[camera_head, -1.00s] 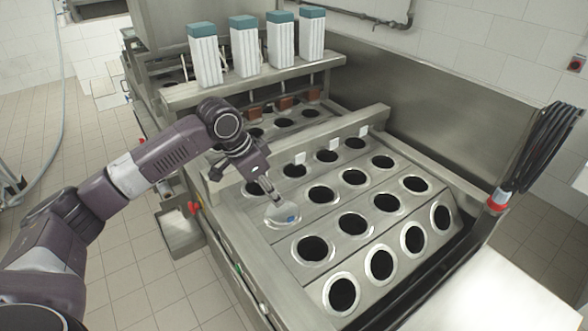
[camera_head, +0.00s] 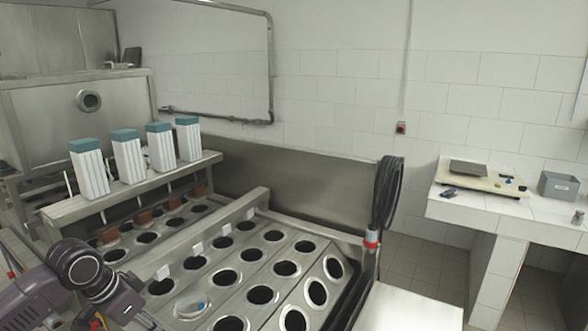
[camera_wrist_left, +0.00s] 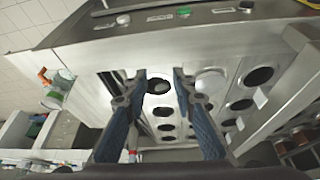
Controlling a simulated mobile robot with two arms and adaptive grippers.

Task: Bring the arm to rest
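My left arm comes in at the lower left of the head view, with the gripper (camera_head: 142,318) low beside the filling machine's near-left edge, partly cut off by the frame. In the left wrist view the two blue-padded fingers of the left gripper (camera_wrist_left: 157,90) stand apart with nothing between them. A pale round piece, likely that cup (camera_wrist_left: 211,82), shows beside the right finger. My right gripper is not in view.
The steel filling machine (camera_head: 262,274) has rows of dark round holes. Several white cup stacks with teal tops (camera_head: 128,158) stand on its shelf. A black cable bundle (camera_head: 387,195) hangs on a post.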

